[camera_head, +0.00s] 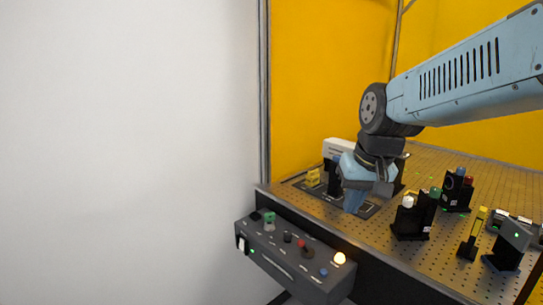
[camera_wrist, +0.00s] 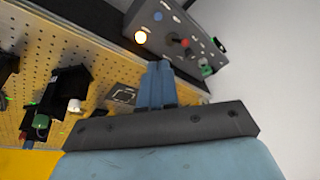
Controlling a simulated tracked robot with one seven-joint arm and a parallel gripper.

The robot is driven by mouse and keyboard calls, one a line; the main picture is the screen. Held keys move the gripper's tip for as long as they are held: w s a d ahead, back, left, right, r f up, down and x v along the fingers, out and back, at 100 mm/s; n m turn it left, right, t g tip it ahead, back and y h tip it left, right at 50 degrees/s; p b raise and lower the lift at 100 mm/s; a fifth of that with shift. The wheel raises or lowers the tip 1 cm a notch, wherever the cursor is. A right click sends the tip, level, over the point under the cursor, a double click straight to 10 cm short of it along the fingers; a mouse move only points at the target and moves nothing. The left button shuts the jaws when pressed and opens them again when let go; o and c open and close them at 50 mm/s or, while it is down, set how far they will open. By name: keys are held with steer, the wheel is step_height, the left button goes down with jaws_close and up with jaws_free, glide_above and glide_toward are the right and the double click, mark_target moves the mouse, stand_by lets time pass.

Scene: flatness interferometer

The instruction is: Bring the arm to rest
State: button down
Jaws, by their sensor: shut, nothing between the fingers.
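My gripper (camera_head: 353,203) hangs above the near part of the perforated optical table (camera_head: 382,238) in the head view. Its blue fingers point down toward the table edge, and I cannot tell its exact height. In the wrist view the blue fingers of my gripper (camera_wrist: 158,68) are together, with nothing between them. The fingers hide part of the table edge and of the small plate (camera_wrist: 122,94) behind them. The arm reaches in from the upper right of the head view.
A control box (camera_head: 290,262) with knobs and a lit lamp (camera_head: 339,258) juts from the table front. Black mounts (camera_head: 408,222) with coloured knobs and a yellow-topped post (camera_head: 472,235) stand at right. A white housing (camera_head: 338,148) stands behind my gripper. A white wall (camera_head: 120,150) fills the left.

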steer(key=s+d+r+t+h, duration=0.1)
steer(key=s+d+r+t, duration=0.1)
steer(key=s+d, duration=0.4)
steer(key=shift+s+d+r+m, duration=0.35)
steer(key=shift+s+r, duration=0.2)
steer(key=shift+s, duration=0.25)
steer(key=shift+d, duration=0.1)
stand_by(0.4)
